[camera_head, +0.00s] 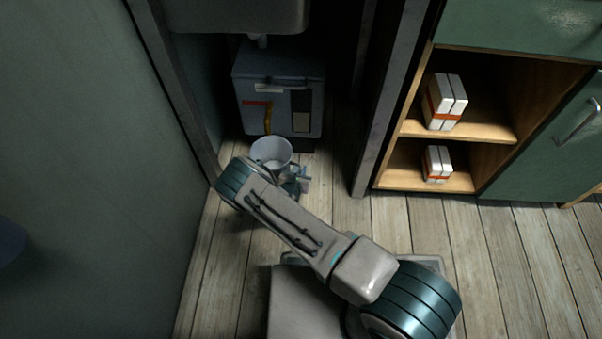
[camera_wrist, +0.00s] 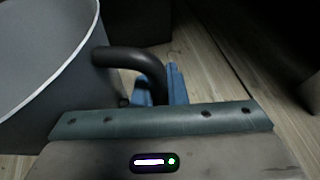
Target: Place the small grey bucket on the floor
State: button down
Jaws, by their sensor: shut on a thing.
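The small grey bucket (camera_head: 271,152) is in front of the grey box under the sink, at the end of my arm in the head view. Its open top faces up. In the wrist view the bucket (camera_wrist: 40,55) fills the upper left, with its pale rim and a dark curved handle (camera_wrist: 135,60) at its side. My gripper (camera_wrist: 165,88) shows blue fingers at this handle and is shut on it. In the head view my gripper (camera_head: 303,178) is small, just right of the bucket. The wooden floor (camera_head: 240,270) lies below; I cannot tell whether the bucket's base touches it.
A grey box (camera_head: 280,95) stands under the sink (camera_head: 236,14) behind the bucket. A grey post (camera_head: 390,100) stands to the right. Open wooden shelves hold white boxes (camera_head: 446,102). A wall (camera_head: 90,150) closes the left. Floor at the lower right (camera_head: 500,260) is clear.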

jog(key=shift+r, duration=0.1)
jog(key=c, duration=1.5)
grip_release()
jog(key=shift+f, duration=0.2)
jog(key=shift+o, duration=0.2)
jog(key=shift+r, duration=0.25)
jog(key=p+v, duration=0.5)
jog(key=v, duration=0.7)
jog(key=shift+f+p, duration=0.15)
jog(key=shift+p, duration=0.15)
